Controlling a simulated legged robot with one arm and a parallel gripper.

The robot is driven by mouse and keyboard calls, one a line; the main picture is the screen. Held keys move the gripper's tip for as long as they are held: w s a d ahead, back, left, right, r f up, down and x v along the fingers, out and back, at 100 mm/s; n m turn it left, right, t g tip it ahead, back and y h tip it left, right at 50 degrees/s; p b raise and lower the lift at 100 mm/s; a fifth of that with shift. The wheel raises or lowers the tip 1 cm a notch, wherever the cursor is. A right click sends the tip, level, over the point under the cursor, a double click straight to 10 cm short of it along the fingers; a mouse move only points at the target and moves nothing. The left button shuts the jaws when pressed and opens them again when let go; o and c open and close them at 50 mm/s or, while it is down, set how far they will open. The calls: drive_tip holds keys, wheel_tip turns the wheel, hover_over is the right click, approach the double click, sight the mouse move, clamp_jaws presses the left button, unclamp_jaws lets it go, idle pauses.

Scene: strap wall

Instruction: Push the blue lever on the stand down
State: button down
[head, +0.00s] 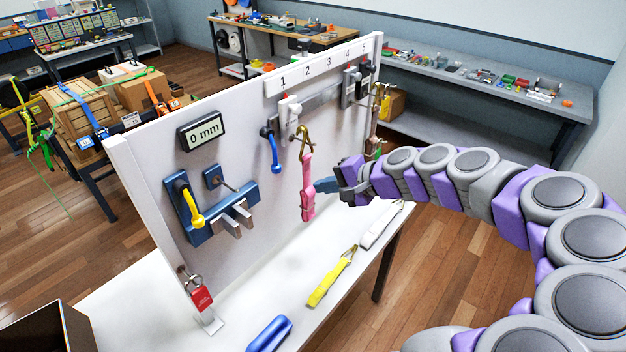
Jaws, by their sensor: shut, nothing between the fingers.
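A blue lever (273,152) is mounted on the upright white board (230,125), left of a grey slide under the numbers. Its rounded end hangs down from a dark pivot. My gripper (320,186) is shut and empty, to the right of and lower than the blue lever in the head view, with its blue-grey fingertips pointing left. The fingertips appear close to a pink strap (307,190); I cannot tell whether they touch it. The lever is not hidden by my arm.
A pink strap hangs from a hook beside the lever. A yellow lever (191,206) and a display reading 0 mm (203,131) are on the board's left. A yellow strap (328,284), a blue object (270,334) and a red padlock (201,298) are at the front.

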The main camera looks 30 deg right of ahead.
drive_tip(key=s, duration=0.1)
drive_tip(key=s+d, duration=0.1)
drive_tip(key=s, duration=0.1)
drive_tip(key=s+d, duration=0.1)
drive_tip(key=shift+s+d+r, duration=0.15)
drive_tip(key=shift+s+d, duration=0.05)
drive_tip(key=shift+a, duration=0.2)
